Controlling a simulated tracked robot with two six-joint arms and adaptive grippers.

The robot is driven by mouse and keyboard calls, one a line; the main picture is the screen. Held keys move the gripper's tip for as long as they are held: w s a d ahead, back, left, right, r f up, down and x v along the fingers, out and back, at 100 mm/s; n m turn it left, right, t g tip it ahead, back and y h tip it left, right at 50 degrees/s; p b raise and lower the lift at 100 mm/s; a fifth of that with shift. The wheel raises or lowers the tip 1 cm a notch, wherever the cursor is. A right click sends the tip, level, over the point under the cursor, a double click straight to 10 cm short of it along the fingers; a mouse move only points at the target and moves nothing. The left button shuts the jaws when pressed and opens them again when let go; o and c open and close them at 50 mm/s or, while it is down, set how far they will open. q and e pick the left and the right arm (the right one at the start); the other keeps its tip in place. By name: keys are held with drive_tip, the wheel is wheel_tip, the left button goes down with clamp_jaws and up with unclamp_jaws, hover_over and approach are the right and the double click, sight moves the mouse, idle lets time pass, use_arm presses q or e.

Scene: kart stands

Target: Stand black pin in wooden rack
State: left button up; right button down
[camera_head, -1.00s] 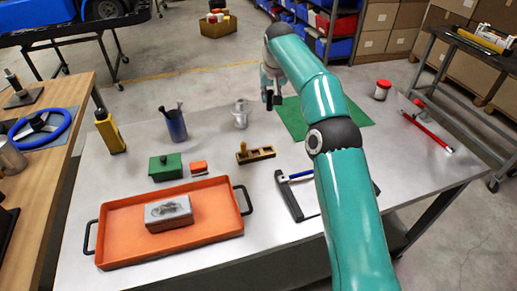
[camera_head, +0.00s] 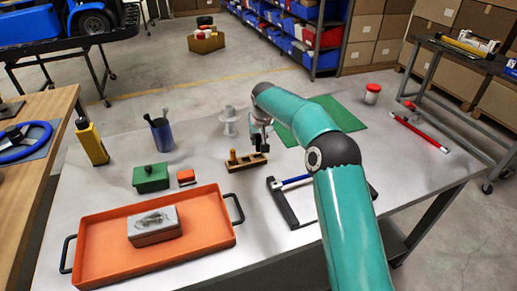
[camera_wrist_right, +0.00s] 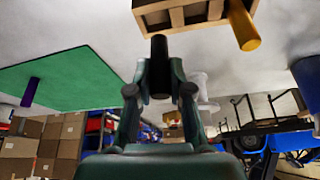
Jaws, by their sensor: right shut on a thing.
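The wooden rack (camera_head: 246,163) is a small block with several compartments, near the middle of the metal table. A yellow-brown pin (camera_head: 233,156) stands at its left end; it also shows in the right wrist view (camera_wrist_right: 243,27). My right gripper (camera_head: 262,146) is over the rack's right part. In the right wrist view, my right gripper (camera_wrist_right: 160,88) is shut on the black pin (camera_wrist_right: 159,62). The pin's free end points toward the rack (camera_wrist_right: 176,17) and looks just short of it; contact is unclear. The pin barely shows in the head view. My left gripper is out of view.
A pale spool-shaped part (camera_head: 229,127) stands just behind the rack. A red block (camera_head: 186,177), green box (camera_head: 151,178) and orange tray (camera_head: 100,226) lie left. A black frame with a blue bar (camera_head: 283,205) lies in front, right. A green mat (camera_head: 335,113) lies behind.

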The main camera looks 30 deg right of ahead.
sight(258, 151)
wheel_tip(258, 151, down, 4)
idle(0.4)
drive_tip(key=c, duration=1.1)
unclamp_jaws()
drive_tip(key=shift+o, duration=0.2)
